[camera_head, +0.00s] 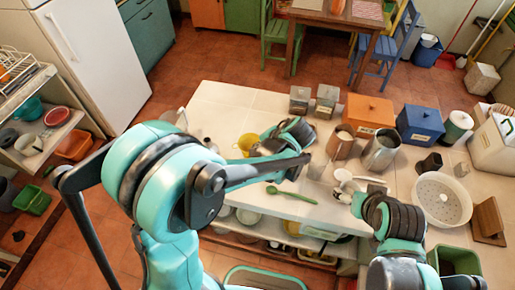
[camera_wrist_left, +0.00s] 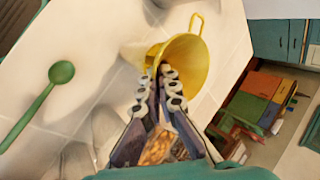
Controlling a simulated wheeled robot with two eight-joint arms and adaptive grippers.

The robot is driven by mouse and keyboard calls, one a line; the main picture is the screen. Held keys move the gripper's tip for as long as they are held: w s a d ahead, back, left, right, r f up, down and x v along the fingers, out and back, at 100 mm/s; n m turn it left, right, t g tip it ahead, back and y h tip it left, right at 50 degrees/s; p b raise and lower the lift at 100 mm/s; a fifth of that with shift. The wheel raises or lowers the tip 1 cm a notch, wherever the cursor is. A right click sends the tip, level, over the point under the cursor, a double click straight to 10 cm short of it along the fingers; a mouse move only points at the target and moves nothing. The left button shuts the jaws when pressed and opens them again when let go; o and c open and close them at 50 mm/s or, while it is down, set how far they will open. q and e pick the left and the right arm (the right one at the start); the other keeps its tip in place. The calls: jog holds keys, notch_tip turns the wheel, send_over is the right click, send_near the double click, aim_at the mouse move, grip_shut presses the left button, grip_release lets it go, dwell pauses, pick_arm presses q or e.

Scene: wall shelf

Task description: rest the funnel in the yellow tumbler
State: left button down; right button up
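A yellow flared piece with a loop handle, which looks like the funnel (camera_wrist_left: 190,62), shows in the left wrist view; it also shows small in the head view (camera_head: 245,142), over the left part of the table. My left gripper (camera_wrist_left: 167,70) has its fingertips close together at the funnel's near wall and looks shut on it. In the head view my left gripper (camera_head: 257,149) is just right of the funnel. I cannot clearly make out a separate yellow tumbler. My right gripper (camera_head: 352,187) is by small white pieces at the table's front; its finger opening is unclear.
A green spoon (camera_head: 291,194) lies on the white table near its front edge. Metal pitchers (camera_head: 381,152), an orange box (camera_head: 368,114), a blue box (camera_head: 420,124) and a white colander (camera_head: 441,199) crowd the right side. The table's back left is clear.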

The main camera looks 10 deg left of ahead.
pick_arm(q)
jog(key=shift+f+b, duration=0.8)
jog(key=shift+f, duration=0.05)
dwell(0.6)
jog(key=c, duration=1.6)
grip_release()
jog(key=shift+c, duration=0.2)
jog(key=v, duration=1.2)
jog(key=shift+a, duration=0.15)
jog(key=s+a+f+n+t+h+b, duration=0.3)
jog(key=s+a+f+n+h+b, duration=0.3)
jog(key=s+a, duration=0.5)
notch_tip(320, 180, down, 3)
jog(key=shift+s+f+b, duration=0.2)
jog(key=shift+b, duration=0.9)
